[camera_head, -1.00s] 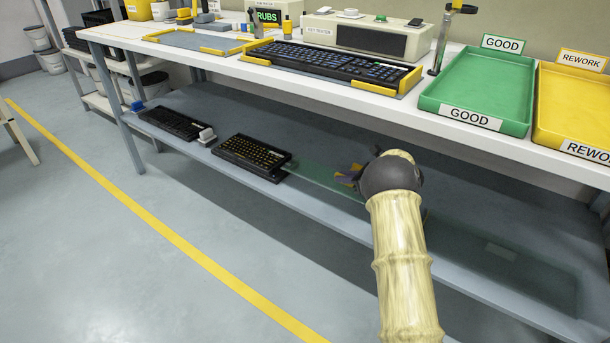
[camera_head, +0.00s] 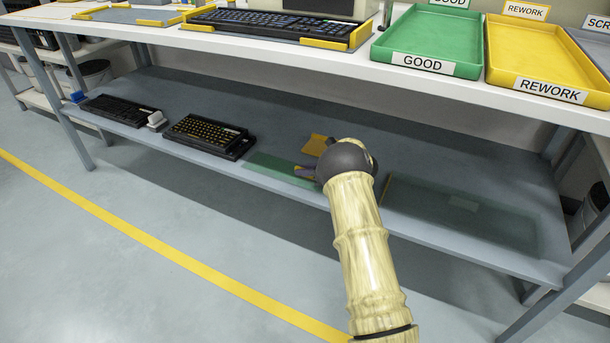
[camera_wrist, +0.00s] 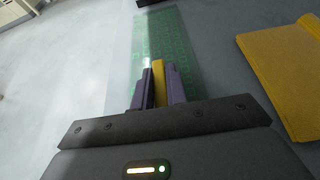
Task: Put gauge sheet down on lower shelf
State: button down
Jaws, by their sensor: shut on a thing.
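The gauge sheet (camera_head: 268,167) is a green see-through strip with printed key outlines. It reaches left from my gripper (camera_head: 306,170) towards a black keyboard with yellow keys (camera_head: 203,135). In the wrist view, my gripper (camera_wrist: 158,70) is shut on a yellow strip at the near end of the gauge sheet (camera_wrist: 165,35), which points away from me. The lower shelf (camera_head: 280,110) is grey-blue, and the sheet is over its front part. I cannot tell whether the sheet touches the shelf. My wrist hides part of the sheet's near end.
A yellow flat piece (camera_wrist: 285,80) lies on the shelf beside my gripper. A dark green see-through rectangle (camera_head: 490,222) with a pale patch lies to the right. A second black keyboard (camera_head: 118,110) sits far left. The tabletop (camera_head: 400,75) overhangs the shelf.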

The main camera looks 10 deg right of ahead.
jog(key=c, duration=1.4)
grip_release()
jog(key=shift+f, duration=0.1)
jog(key=p+v, duration=0.5)
jog(key=v, duration=0.6)
jog(key=shift+s+d+p, duration=0.1)
jog(key=shift+p, duration=0.3)
jog(key=shift+s+d, duration=0.2)
jog(key=shift+d, duration=0.05)
